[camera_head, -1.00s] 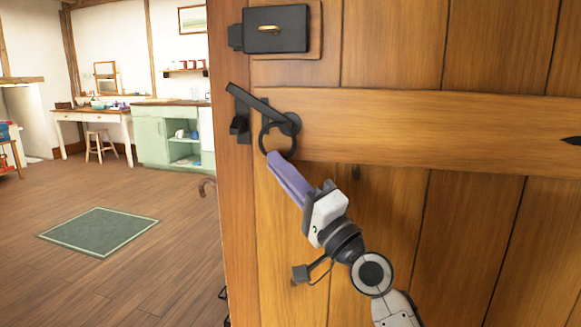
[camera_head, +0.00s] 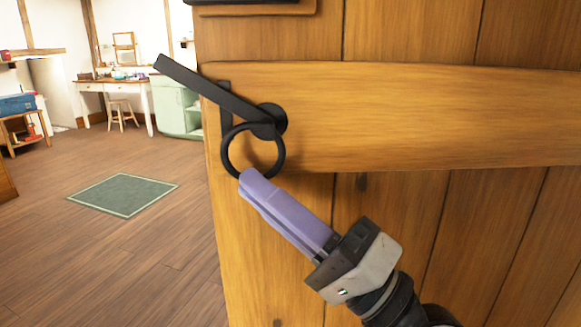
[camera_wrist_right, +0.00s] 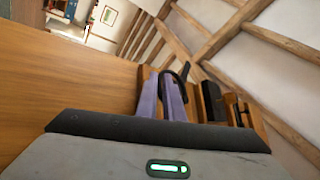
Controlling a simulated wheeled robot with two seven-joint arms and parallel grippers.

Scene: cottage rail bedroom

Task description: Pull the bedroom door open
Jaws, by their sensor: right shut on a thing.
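The bedroom door (camera_head: 400,215) is made of wide wooden planks with a thick cross rail and fills the right of the head view. A black ring handle (camera_head: 224,150) hangs from a round boss on the rail. A black latch bar (camera_head: 205,86) slants up left from the boss, past the door's free edge. My right gripper (camera_head: 250,180), with purple fingers, is shut on the ring's lower part. In the right wrist view the fingers (camera_wrist_right: 162,100) are close together at the dark ring (camera_wrist_right: 183,75). My left gripper is not in view.
The room lies open beyond the door's left edge. A green rug (camera_head: 124,194) lies on the clear wooden floor. A small side table (camera_head: 22,130) stands at far left.

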